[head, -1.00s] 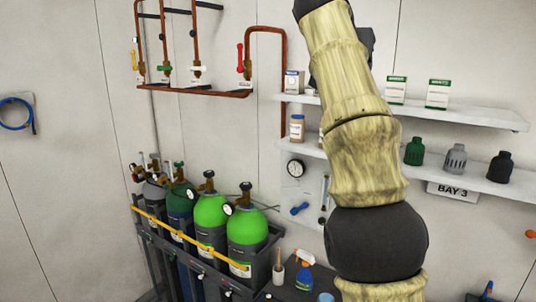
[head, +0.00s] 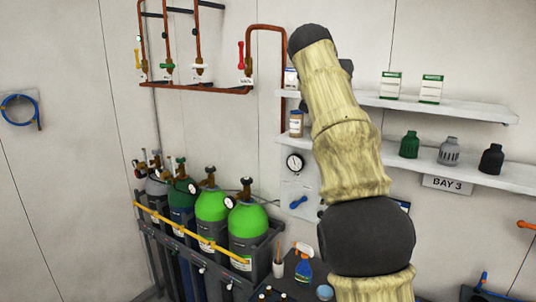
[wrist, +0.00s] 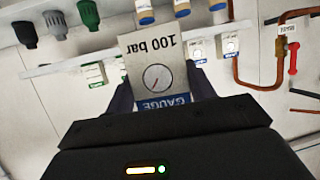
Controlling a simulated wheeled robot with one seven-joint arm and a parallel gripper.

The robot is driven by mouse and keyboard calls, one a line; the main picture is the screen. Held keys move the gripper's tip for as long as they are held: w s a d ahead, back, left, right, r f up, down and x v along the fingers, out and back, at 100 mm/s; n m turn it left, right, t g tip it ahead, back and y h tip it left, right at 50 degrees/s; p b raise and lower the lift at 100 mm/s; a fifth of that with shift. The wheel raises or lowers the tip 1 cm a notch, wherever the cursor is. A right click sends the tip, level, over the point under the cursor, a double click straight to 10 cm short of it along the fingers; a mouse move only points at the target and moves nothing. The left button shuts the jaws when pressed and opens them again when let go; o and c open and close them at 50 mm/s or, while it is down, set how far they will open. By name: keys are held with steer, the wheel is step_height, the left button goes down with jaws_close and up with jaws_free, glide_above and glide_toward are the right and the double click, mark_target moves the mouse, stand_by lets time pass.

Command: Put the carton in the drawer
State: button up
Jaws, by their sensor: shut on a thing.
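A white carton (wrist: 152,60) with a dial picture, a blue band reading "GAUGE" and "100 bar" shows upside down in the wrist view. My gripper (wrist: 162,93) is shut on it, with a dark finger on each side. In the head view my arm hides the gripper and the held carton. No drawer can be made out in either view.
The upper shelf (head: 470,112) carries green-labelled cartons (head: 390,85) and a partly hidden carton (head: 291,78) at its left end. Regulator caps (head: 450,151) stand on the lower shelf. Gas cylinders (head: 248,228) stand at left; a spray bottle (head: 304,265) stands below.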

steer(key=w+a+f+n+y+b, duration=0.15)
steer(key=w+f, duration=0.35)
steer(key=f, duration=0.7)
steer(key=w+a+f+n+t+y+b, duration=0.1)
steer(key=w+a+f+y, duration=0.3)
steer(key=f, duration=0.8)
steer(key=w+a+f+n+h+b, duration=0.1)
steer(key=w+f+n+b, duration=0.1)
steer(key=w+f, duration=0.65)
steer(key=s+a+f+y+b, duration=0.1)
steer(key=s+f, duration=0.2)
steer(key=f, duration=1.6)
steer(key=s+d+f+b, duration=0.15)
steer(key=s+f, duration=0.35)
steer(key=f, duration=0.6)
steer(key=s+d+f+b, duration=0.15)
steer(key=s+f, duration=0.35)
steer(key=f, duration=0.5)
steer(key=s+d+f+b, duration=0.2)
steer(key=s+f, duration=0.3)
steer(key=s, duration=0.4)
steer(key=s+d+f+b, duration=0.2)
steer(key=s+f, duration=0.3)
steer(key=s, duration=0.4)
steer(key=shift+s+d+f, duration=0.2)
steer(key=shift+d+f, duration=0.1)
steer(key=shift+f, duration=0.05)
steer(key=shift+n, duration=0.25)
